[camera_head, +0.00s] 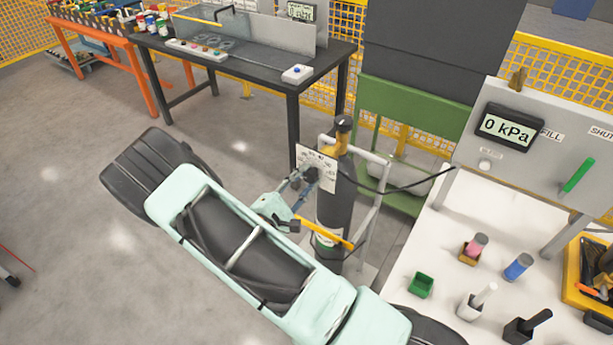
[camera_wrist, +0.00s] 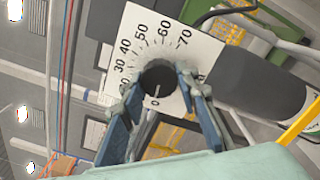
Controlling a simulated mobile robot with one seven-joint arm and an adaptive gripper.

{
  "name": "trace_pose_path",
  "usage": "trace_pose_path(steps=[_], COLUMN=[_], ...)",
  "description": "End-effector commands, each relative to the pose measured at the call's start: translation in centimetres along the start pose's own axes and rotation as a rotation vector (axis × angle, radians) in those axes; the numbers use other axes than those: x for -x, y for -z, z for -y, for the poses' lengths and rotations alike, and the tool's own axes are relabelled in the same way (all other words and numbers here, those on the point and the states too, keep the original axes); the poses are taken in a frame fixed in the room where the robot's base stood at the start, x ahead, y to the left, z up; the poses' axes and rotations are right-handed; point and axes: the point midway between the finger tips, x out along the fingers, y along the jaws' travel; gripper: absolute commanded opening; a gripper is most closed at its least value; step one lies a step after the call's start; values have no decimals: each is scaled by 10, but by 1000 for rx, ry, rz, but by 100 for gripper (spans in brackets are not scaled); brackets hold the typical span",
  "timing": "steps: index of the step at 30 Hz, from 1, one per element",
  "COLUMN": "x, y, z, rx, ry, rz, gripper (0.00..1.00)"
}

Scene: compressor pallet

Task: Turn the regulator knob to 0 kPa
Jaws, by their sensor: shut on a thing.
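The regulator knob (camera_wrist: 158,72) is a round black knob on a white dial plate (camera_wrist: 150,30) marked from 0 to 70. Its white pointer line points down to the 0 mark. My gripper (camera_wrist: 160,88) has a blue-grey finger on each side of the knob and is shut on it. In the head view my gripper (camera_head: 304,180) reaches the dial plate on the dark gas cylinder (camera_head: 333,205), and my fingers partly hide the knob. The display (camera_head: 507,128) on the grey panel reads 0 kPa.
A yellow lever (camera_head: 325,233) lies close beside my wrist. A black hose (camera_head: 400,190) runs from the cylinder to the panel. A white table (camera_head: 440,235) with small bins and tools stands at right. A dark workbench (camera_head: 255,60) stands behind. Open floor lies at left.

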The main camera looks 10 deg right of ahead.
Motion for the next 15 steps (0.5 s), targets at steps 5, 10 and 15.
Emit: trace_pose_path(steps=[5,10,15], x=[1,1,1], y=[0,0,1], z=[1,1,1], rx=[90,138,159], ry=[2,2,2], rz=[-2,-2,-2], gripper=[5,5,5])
